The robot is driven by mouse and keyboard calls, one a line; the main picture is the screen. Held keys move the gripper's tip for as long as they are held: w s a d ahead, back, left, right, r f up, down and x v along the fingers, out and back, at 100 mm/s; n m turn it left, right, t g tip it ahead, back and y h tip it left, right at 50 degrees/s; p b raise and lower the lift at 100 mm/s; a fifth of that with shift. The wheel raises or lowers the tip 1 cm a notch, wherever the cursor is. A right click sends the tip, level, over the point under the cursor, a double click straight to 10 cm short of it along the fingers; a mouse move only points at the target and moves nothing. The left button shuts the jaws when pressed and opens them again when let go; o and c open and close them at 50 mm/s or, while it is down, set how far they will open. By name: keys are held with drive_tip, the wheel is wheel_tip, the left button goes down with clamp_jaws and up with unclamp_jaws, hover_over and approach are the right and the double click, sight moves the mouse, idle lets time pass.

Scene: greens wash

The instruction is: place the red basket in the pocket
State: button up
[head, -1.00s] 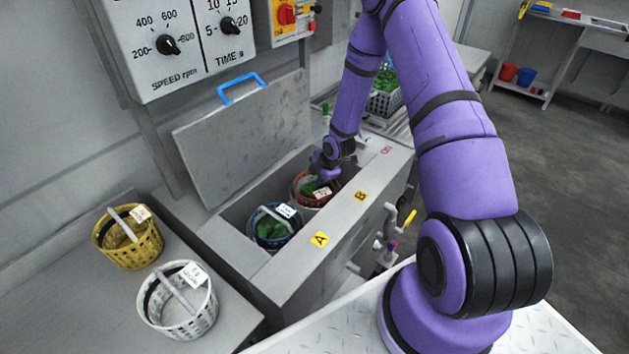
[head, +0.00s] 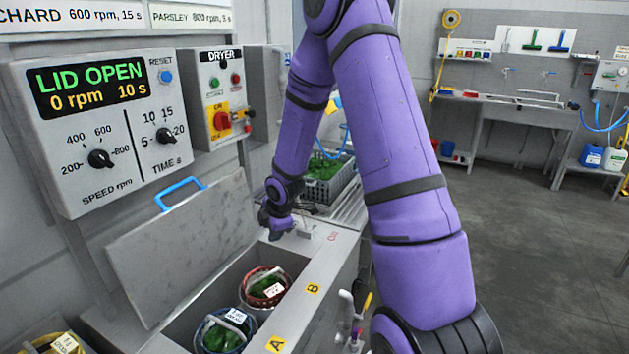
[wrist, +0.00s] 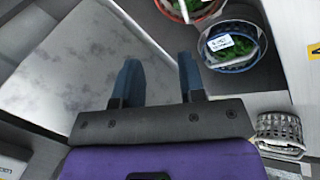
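The red basket (head: 289,279), with greens and a white tag in it, sits in the open dryer tub beside the B label (head: 313,289). A grey pocket rim shows under it; how deep it sits is hard to tell. The blue basket (head: 203,331), also holding greens, is in front of it beside the A label (head: 275,344). My gripper (head: 277,230) is behind and above the red basket, apart from it. In the wrist view my gripper (wrist: 158,75) has its fingers spread with nothing between them; the red basket (wrist: 176,16) is cut off at the top edge.
The raised lid (head: 185,245) with a blue handle stands left of the tub. A yellow basket (head: 38,349) is at lower left, and a white basket (wrist: 280,130) shows in the wrist view. A grey crate of greens (head: 330,188) is behind. The panel reads LID OPEN.

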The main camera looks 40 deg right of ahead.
drive_tip(key=s+a+r+m+h, duration=0.1)
drive_tip(key=s+a+r+m, duration=0.2)
drive_tip(key=r, duration=0.5)
drive_tip(key=s+r+m, duration=0.2)
drive_tip(key=s+r, duration=0.3)
drive_tip(key=r, duration=0.2)
drive_tip(key=s+a+r+m+h, duration=0.1)
drive_tip(key=s+a+r+m, duration=0.2)
drive_tip(key=r, duration=0.5)
drive_tip(key=s+a+r+m+y, duration=0.1)
drive_tip(key=s+a+r+m, duration=0.1)
drive_tip(key=s, duration=0.8)
drive_tip(key=s+a+r+m+y, duration=0.1)
drive_tip(key=s+r+m, duration=0.4)
drive_tip(key=s, duration=0.5)
drive_tip(key=shift+a+r+t, duration=0.3)
drive_tip(key=shift+a+r, duration=0.3)
drive_tip(key=shift+r, duration=0.25)
